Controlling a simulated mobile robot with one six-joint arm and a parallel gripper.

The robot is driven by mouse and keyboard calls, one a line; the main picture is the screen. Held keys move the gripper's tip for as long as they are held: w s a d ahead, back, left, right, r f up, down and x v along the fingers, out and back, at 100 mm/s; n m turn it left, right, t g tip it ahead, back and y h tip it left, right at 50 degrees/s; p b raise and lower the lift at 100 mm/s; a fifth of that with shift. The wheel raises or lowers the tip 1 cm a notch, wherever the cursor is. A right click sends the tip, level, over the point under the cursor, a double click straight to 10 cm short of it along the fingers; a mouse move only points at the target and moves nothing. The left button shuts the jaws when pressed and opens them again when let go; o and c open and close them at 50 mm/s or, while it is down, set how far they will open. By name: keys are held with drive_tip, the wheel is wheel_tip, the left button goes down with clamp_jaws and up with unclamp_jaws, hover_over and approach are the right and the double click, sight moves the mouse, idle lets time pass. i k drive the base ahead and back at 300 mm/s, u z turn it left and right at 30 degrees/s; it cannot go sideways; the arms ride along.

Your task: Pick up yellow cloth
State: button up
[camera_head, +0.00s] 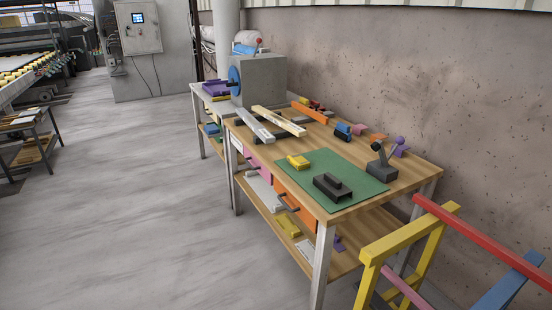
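A small yellow folded item (298,161), which looks like a cloth, lies on the green mat (345,170) on the wooden workbench (405,182). It is near the mat's left edge, apart from a black block-like tool (331,187) in front of it. Another flat yellow item (288,226) lies on the bench's lower shelf; I cannot tell if it is a cloth. My gripper is not in view.
A black stand with a purple-knobbed lever (382,164) stands right of the mat. Long bars (278,121) and a grey machine (258,80) are farther back. A yellow, red and blue frame (410,235) stands at front right. The floor (120,210) to the left is clear.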

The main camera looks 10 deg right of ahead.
sight(299, 163)
drive_tip(key=u, duration=0.7)
drive_tip(key=i, duration=1.1)
drive_tip(key=u, duration=0.5)
